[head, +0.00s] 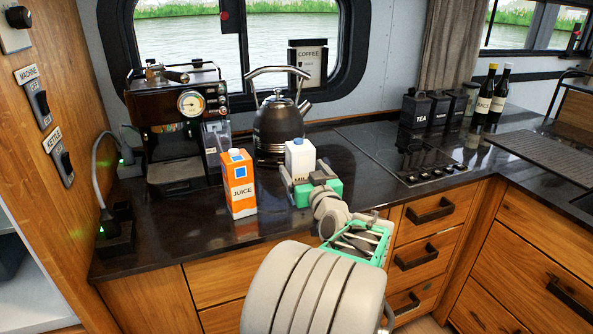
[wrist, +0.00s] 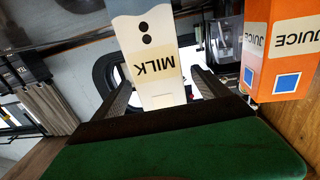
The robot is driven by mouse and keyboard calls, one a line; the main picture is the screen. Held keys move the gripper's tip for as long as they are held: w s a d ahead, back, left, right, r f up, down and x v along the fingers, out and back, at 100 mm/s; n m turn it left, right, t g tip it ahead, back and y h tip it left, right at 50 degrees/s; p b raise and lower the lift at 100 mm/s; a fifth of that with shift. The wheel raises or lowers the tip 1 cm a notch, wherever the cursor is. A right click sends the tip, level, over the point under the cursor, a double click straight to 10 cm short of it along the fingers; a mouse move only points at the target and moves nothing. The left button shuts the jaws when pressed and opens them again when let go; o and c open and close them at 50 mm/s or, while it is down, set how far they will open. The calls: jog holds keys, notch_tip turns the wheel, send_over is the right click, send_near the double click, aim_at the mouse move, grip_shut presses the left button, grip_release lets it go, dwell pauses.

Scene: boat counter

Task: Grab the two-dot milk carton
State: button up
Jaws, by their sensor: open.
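The white milk carton (head: 299,158) stands upright on the dark counter in front of the kettle. In the wrist view the milk carton (wrist: 152,55) appears upside down, with a MILK label and two black dots. My gripper (head: 302,178) is at the carton, with its fingers reaching toward it from the front. The gripper hides the carton's lower part in the head view.
An orange juice carton (head: 238,185) stands close on the left, also in the wrist view (wrist: 284,50). A kettle (head: 277,125) is behind the milk, and a coffee machine (head: 175,120) is at the back left. The cooktop (head: 400,155) lies flat to the right.

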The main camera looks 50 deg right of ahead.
jog(key=x, duration=0.3)
jog(key=shift+d, duration=0.2)
jog(key=shift+a, duration=0.1)
grip_shut()
dwell(0.6)
jog(key=shift+r, duration=0.15)
